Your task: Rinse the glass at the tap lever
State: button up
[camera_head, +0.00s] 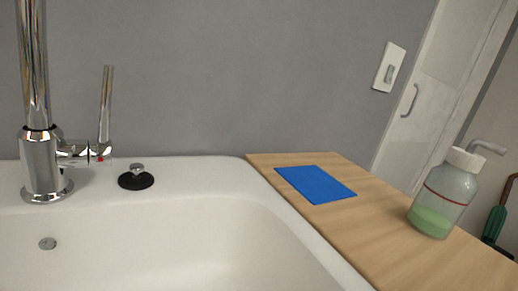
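A chrome tap (38,120) stands at the back left of the white sink. Its upright lever (106,105) is on the right side of the tap, with a small red mark at its base. The sink basin (190,230) is empty in the part that shows. No drinking glass is in view. My gripper is not in view.
A black plug with a metal knob (136,178) sits on the sink's back rim. A wall switch (389,67) and a white door (440,85) are behind.

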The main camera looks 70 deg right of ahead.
aim_at(99, 150)
jog(key=z, duration=1.15)
jog(key=i+j, duration=0.15)
jog(key=j, duration=0.2)
jog(key=i+j, duration=0.2)
jog(key=i+j+z, duration=0.1)
jog(key=j+z, duration=0.35)
jog(key=i+j+z, duration=0.1)
jog(key=j+z, duration=0.2)
jog(key=z, duration=3.45)
